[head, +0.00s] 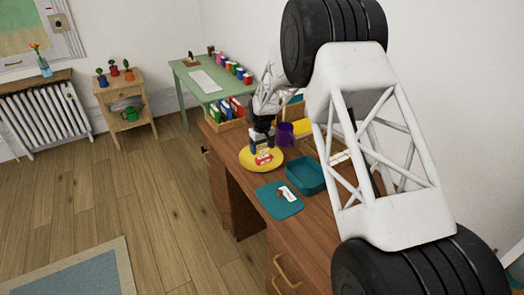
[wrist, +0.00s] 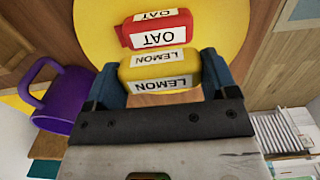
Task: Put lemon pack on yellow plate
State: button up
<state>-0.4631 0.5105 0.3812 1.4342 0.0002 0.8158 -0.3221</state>
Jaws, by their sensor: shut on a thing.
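The yellow lemon pack (wrist: 160,68) is between the two blue-grey fingers of my gripper (wrist: 162,80) in the wrist view, with its LEMON label showing. My gripper is shut on it. The yellow plate (wrist: 228,22) lies behind the pack in that view. In the head view, my gripper (head: 262,142) is over the far part of the yellow plate (head: 246,160) on the brown desk. Whether the lemon pack touches the plate, I cannot tell. A red oat pack (wrist: 157,30) lies on the plate, close beside the lemon pack.
A purple mug (head: 285,134) stands right of the plate; it also shows in the wrist view (wrist: 62,105). A teal bin (head: 305,176) and a teal mat (head: 272,205) with small items are nearer on the desk (head: 315,232). Upright books (head: 226,110) stand behind the plate.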

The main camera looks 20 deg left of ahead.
aim_at(262, 146)
jog(key=shift+f, duration=0.9)
jog(key=shift+f, duration=0.1)
jog(key=o, duration=0.8)
notch_tip(262, 146, up, 12)
jog(key=shift+r, duration=0.15)
dwell(0.7)
